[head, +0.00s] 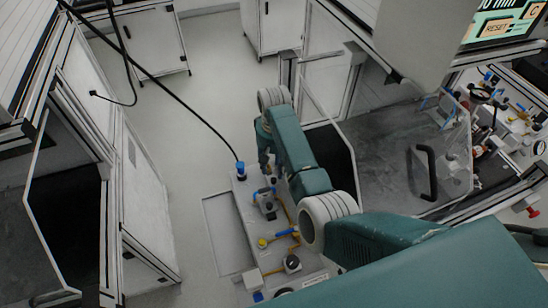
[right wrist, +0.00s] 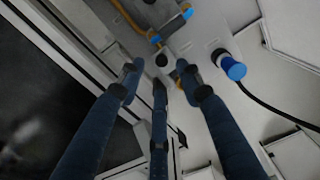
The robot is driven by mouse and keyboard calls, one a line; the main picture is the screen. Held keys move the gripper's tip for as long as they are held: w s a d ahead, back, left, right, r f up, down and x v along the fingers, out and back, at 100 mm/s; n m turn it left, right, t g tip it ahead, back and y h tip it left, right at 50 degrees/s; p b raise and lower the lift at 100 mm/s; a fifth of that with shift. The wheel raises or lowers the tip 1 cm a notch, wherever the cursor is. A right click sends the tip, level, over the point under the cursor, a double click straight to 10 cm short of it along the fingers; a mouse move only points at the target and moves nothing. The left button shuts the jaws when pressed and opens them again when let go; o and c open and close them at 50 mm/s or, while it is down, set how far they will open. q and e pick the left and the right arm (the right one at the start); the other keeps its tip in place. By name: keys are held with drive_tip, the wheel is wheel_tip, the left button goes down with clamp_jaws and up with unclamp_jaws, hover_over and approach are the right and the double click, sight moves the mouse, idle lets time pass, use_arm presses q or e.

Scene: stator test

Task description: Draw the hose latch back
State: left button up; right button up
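A black hose ends in a blue connector (head: 240,170) on the top of a light panel. I cannot make out a separate latch part. My right gripper (head: 271,168) points down over the panel, partly hidden by its own arm. In the right wrist view, its three fingers (right wrist: 158,74) are spread with nothing between them. My left gripper is not in view.
A dark-topped cabinet with a clear cover and black handle (head: 427,172) stands right.

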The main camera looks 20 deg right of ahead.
wheel_tip(320, 180, up, 5)
drive_tip(key=shift+r, duration=0.2)
idle(0.6)
